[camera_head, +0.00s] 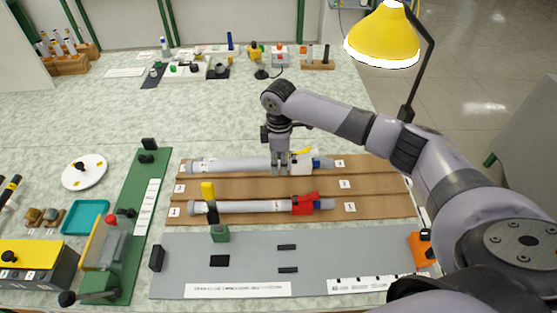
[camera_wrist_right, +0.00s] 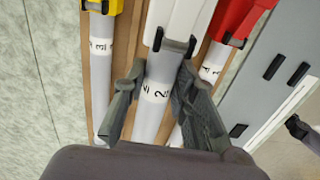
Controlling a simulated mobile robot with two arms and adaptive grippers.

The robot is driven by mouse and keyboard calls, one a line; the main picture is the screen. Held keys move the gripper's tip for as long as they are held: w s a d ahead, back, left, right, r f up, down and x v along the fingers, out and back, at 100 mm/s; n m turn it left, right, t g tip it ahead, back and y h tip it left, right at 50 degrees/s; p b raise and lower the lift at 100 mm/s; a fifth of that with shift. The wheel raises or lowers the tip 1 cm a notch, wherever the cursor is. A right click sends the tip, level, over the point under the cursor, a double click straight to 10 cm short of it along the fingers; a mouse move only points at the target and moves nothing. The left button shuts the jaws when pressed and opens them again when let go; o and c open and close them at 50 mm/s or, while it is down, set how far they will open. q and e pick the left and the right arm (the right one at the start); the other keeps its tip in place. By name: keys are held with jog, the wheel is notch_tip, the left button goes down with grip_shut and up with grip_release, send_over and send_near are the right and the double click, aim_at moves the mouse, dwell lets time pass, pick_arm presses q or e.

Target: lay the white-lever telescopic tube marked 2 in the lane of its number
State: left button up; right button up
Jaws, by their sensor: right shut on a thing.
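My right gripper (camera_head: 281,168) is shut on the white-lever telescopic tube (camera_head: 235,165). In the right wrist view its fingers (camera_wrist_right: 160,90) are on both sides of the tube (camera_wrist_right: 154,112), near the band marked 2. The white lever (camera_wrist_right: 180,20) is beyond the fingers. The tube looks raised and level, parallel to the lanes, and partly hides the yellow-lever tube (camera_wrist_right: 108,65) in lane 3. The brown lane board (camera_head: 380,184) has lanes labelled 3, 2 and 1. Lane 2 (camera_head: 240,187) looks bare. My left gripper is not in view.
The red-lever tube (camera_head: 250,207) lies in lane 1, just nearer than the bare lane. A yellow lamp (camera_head: 383,38) stands behind my right arm. Table beyond the board is partly clear.

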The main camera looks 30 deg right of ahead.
aim_at(279, 186)
jog(key=shift+f+b, duration=1.15)
jog(key=shift+f, duration=2.35)
jog(key=shift+f, duration=0.45)
jog(key=o, duration=0.9)
jog(key=shift+o, duration=0.2)
jog(key=shift+r, duration=0.1)
notch_tip(279, 186, up, 12)
jog(key=shift+f, duration=0.1)
jog(key=shift+s+f, duration=0.1)
